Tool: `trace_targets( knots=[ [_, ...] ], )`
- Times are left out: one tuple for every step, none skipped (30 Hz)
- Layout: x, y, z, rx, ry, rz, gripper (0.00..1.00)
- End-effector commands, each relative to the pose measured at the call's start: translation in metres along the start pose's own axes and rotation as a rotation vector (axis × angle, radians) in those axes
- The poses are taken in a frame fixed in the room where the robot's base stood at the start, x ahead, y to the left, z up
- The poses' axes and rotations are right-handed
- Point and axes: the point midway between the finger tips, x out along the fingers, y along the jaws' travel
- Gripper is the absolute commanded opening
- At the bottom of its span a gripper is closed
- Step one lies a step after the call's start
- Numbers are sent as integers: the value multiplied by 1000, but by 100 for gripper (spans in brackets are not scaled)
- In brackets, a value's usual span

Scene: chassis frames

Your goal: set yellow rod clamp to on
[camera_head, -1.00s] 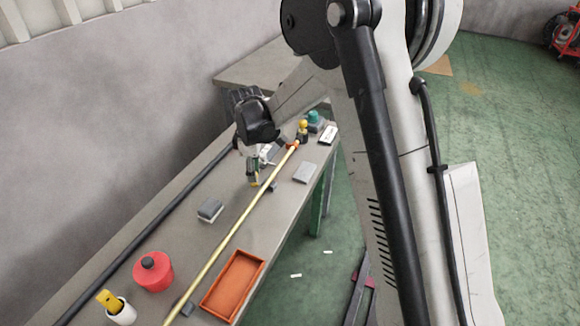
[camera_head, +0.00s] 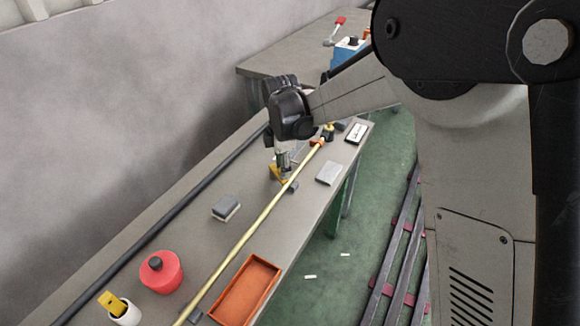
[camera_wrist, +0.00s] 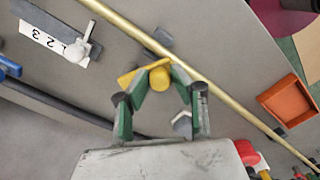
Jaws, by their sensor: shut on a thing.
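A long yellow rod (camera_head: 246,234) runs along the bench, and also crosses the wrist view (camera_wrist: 212,82). A yellow clamp piece (camera_head: 274,173) shows beside the rod under my gripper (camera_head: 285,176). In the wrist view, this yellow piece (camera_wrist: 159,75) has a rounded knob and a flat arm pointing left.
An orange tray (camera_head: 246,291), a red canister (camera_head: 160,272) and a grey block (camera_head: 226,207) are on the bench. A dark rod (camera_head: 160,226) lies along the wall side. A numbered lever plate (camera_wrist: 52,39) is close to the gripper.

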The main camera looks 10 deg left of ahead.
Motion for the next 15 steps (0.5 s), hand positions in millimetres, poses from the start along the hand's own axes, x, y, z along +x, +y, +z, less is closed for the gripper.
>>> trace_targets(
  knots=[
    [0,0,1,-1,-1,1,0],
    [0,0,1,-1,-1,1,0],
    [0,0,1,0,-1,1,0],
    [0,0,1,0,-1,1,0],
    [0,0,1,0,-1,1,0],
    [0,0,1,0,-1,1,0],
    [0,0,1,0,-1,1,0],
    [0,0,1,0,-1,1,0],
    [0,1,1,1,-1,1,27],
    [0,0,1,1,-1,1,31],
    [0,0,1,1,-1,1,35],
    [0,0,1,1,-1,1,40],
    [0,0,1,1,-1,1,40],
    [0,0,1,1,-1,1,40],
    [0,0,1,1,-1,1,40]
  ],
)
